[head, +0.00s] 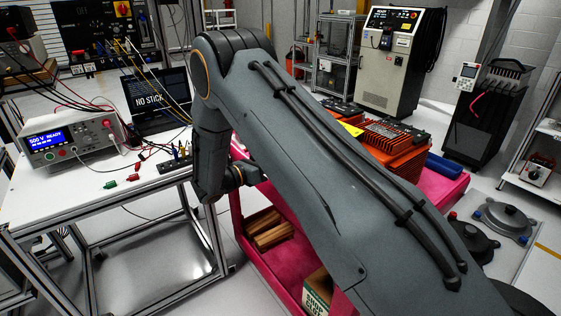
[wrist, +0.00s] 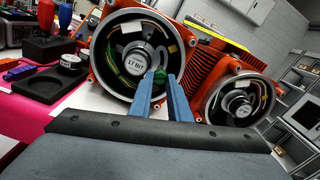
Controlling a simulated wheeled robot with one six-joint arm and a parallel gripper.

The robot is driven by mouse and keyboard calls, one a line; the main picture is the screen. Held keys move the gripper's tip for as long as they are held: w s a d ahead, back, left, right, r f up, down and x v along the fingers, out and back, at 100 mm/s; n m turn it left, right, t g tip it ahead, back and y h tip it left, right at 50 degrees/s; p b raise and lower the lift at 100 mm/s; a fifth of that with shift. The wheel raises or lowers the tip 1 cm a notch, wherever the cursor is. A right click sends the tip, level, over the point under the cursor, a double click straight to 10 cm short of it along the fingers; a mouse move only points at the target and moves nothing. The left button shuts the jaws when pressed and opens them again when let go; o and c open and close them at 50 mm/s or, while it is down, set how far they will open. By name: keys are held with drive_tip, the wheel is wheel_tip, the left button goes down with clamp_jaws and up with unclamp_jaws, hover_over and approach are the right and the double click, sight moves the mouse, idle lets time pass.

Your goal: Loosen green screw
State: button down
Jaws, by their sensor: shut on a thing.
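In the wrist view, my gripper (wrist: 161,84) has its two blue fingers close together, shut on the small green screw (wrist: 160,74). The screw is at the lower right of the round open encoder end of an orange servo motor (wrist: 96,72). The encoder's centre cap (wrist: 134,62) reads "17 BIT". Most of the screw is hidden between the fingertips. A second orange motor (wrist: 216,87) with a similar open encoder is to the right. In the head view, my arm hides the gripper and the screw; orange finned motor housings (head: 398,147) show beyond it.
In the wrist view, a black holder (wrist: 46,50) with red and blue handled tools and a black tray (wrist: 50,87) stand to the left. In the head view, the pink cart (head: 285,283) is below my arm, with a white workbench (head: 60,190) to its left.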

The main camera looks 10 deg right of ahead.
drive_tip(key=shift+n+b, duration=0.3)
drive_tip(key=shift+n, duration=4.8)
drive_tip(key=c, duration=1.6)
unclamp_jaws()
drive_tip(key=shift+c, duration=0.2)
drive_tip(key=b+v, duration=0.2)
drive_tip(key=v, duration=0.5)
drive_tip(key=shift+s+a, duration=0.2)
drive_tip(key=shift+a, duration=0.15)
